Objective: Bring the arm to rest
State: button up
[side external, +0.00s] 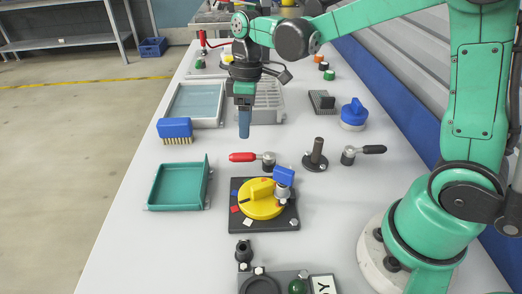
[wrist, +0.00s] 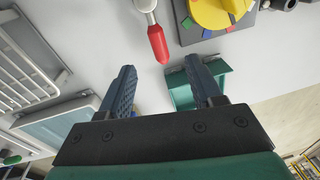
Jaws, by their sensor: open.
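My gripper (side external: 244,128) hangs pointing down above the middle of the white bench, in front of the grey rack. In the wrist view my gripper (wrist: 160,66) shows two dark ribbed fingers spread apart. Nothing is between them. From the side the fingers overlap, so the gap does not show there. A red-handled clamp (side external: 255,158) lies on the bench just nearer the side camera than the fingertips; its red handle also shows in the wrist view (wrist: 158,44).
A yellow knob (side external: 262,205) sits on a dark plate. A green tray (side external: 178,187) and blue brush (side external: 175,131) are to the left. A black upright post (side external: 316,155), another clamp (side external: 362,152) and a blue knob (side external: 354,112) stand to the right. The grey rack (side external: 267,103) is behind.

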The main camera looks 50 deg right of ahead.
jog(key=s+r+m+t+h, duration=0.1)
jog(key=s+r+m+t, duration=0.2)
jog(key=s+m+t, duration=0.4)
jog(key=shift+s+d+r+m+t, duration=0.35)
jog(key=shift+s+d+m+t, duration=0.1)
jog(key=shift+s+m, duration=0.1)
dwell(1.1)
